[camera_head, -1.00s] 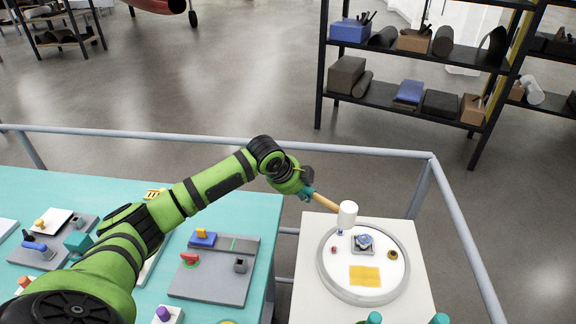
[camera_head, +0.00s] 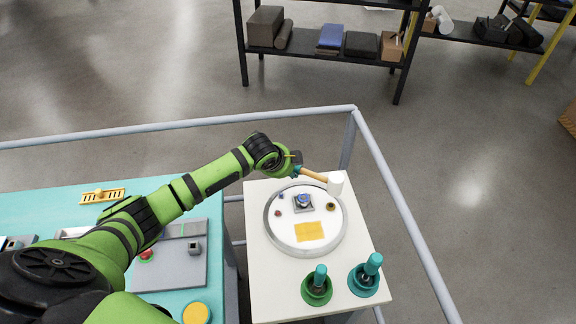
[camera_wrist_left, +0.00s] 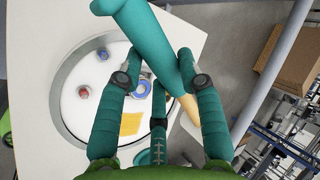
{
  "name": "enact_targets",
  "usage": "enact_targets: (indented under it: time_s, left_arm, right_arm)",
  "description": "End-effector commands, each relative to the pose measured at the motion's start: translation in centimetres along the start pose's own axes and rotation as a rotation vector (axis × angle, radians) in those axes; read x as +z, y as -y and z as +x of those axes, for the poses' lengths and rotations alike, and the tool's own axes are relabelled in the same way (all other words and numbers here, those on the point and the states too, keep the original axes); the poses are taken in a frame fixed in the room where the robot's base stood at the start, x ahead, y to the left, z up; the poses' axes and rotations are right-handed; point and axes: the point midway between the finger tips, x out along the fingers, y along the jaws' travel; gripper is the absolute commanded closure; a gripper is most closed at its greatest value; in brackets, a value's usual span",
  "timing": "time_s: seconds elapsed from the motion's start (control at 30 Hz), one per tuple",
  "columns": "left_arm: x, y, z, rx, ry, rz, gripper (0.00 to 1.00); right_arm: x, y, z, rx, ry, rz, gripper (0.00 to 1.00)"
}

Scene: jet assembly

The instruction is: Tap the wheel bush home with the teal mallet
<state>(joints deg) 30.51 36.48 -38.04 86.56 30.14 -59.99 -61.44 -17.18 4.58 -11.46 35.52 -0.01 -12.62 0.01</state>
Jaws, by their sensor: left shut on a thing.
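My left gripper (camera_head: 296,168) is shut on the mallet, around its teal grip (camera_wrist_left: 150,35). The mallet (camera_head: 313,175) has a wooden handle and a white head (camera_head: 335,184), which hangs over the back right edge of a round grey-rimmed tray (camera_head: 266,224). The left gripper (camera_wrist_left: 158,75) shows its fingers around the grip in the left wrist view. A blue round part (camera_head: 303,199) sits on a small grey block at the tray's middle, apart from the mallet; it may be the wheel bush. In the wrist view the fingers partly hide it. My right gripper is not in view.
The tray also holds a yellow patch (camera_head: 309,231), a red piece (camera_head: 278,213), a small blue piece (camera_head: 281,196) and a dark yellow ring (camera_head: 331,207). Two teal-topped posts (camera_head: 318,283) (camera_head: 368,272) stand at the white table's front. A grey rail (camera_head: 400,205) runs behind and right.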

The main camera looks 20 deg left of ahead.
Motion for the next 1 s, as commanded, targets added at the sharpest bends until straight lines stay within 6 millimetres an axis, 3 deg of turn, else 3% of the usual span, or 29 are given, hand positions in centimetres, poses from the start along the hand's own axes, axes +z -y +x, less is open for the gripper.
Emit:
enact_targets:
  time_s: [0.03,0.63,0.7,1.0]
  left_arm:
    - [-0.1,0.3,-0.3,-0.003,-0.003,-0.002,1.0]
    - [0.0,-4.0,5.8,-0.004,-0.004,-0.001,1.0]
    - [0.0,-2.6,4.0,-0.006,-0.004,-0.001,1.0]
    - [0.0,-1.4,2.1,-0.004,-0.003,-0.002,1.0]
  right_arm:
    - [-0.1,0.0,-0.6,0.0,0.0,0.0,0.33]
    - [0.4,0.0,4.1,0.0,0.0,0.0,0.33]
    - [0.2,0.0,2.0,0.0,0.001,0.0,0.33]
    - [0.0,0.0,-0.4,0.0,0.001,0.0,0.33]
